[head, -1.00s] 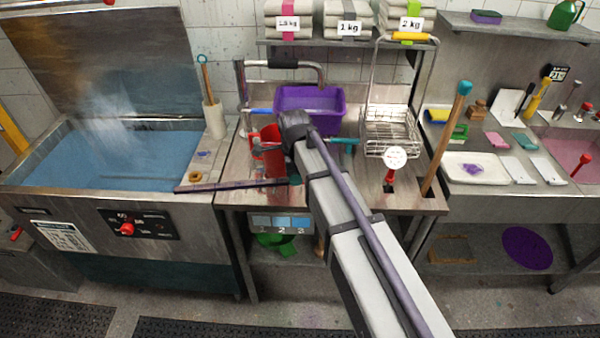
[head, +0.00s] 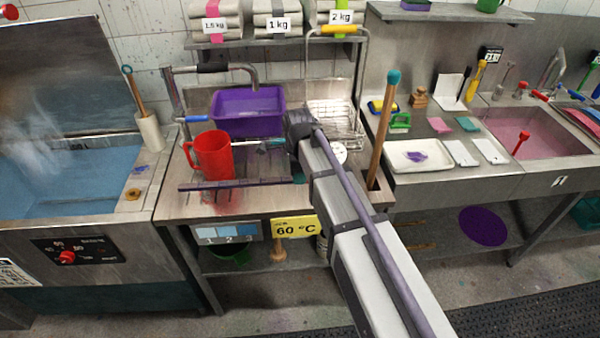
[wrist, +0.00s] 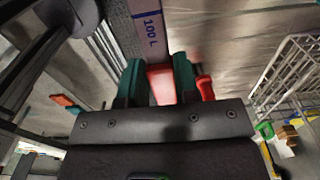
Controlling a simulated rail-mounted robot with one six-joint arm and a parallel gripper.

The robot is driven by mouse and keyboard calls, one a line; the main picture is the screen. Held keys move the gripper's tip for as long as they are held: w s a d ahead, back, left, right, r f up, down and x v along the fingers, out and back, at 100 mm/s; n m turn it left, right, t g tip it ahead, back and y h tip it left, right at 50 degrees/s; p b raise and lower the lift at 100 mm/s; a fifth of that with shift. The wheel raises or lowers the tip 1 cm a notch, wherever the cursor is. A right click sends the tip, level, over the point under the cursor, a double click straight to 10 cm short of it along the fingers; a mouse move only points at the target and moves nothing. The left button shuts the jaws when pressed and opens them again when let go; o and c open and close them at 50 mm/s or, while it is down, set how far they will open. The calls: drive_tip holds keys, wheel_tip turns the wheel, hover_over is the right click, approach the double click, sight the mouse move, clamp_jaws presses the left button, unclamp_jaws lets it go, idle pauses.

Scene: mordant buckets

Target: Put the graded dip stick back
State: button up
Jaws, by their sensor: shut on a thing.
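The graded dip stick looks like a long, dark purple-grey bar (head: 235,185) in the head view. It is level, in front of the red jug (head: 212,155) and over the steel table. In the wrist view a grey strip (wrist: 148,25) with a blue line and "100 L" runs up from my gripper (wrist: 158,80). The teal fingers are shut with a red piece between them; I take this as the stick's grip, though its join is unclear. In the head view my gripper (head: 298,172) is mostly hidden by my arm.
A purple tub (head: 248,112) stands behind the jug. A wire basket (head: 335,118) is to its right, and a tall wooden pole (head: 382,130) stands at the table's right. A blue-filled vat (head: 60,180) is at left. A yellow 60 °C sign (head: 296,227) hangs in front.

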sight(299, 200)
wheel_tip(299, 200, down, 9)
drive_tip(key=b, duration=0.8)
drive_tip(key=shift+r, duration=0.2)
drive_tip(key=o, duration=1)
wheel_tip(299, 200, up, 11)
drive_tip(key=p, duration=1.1)
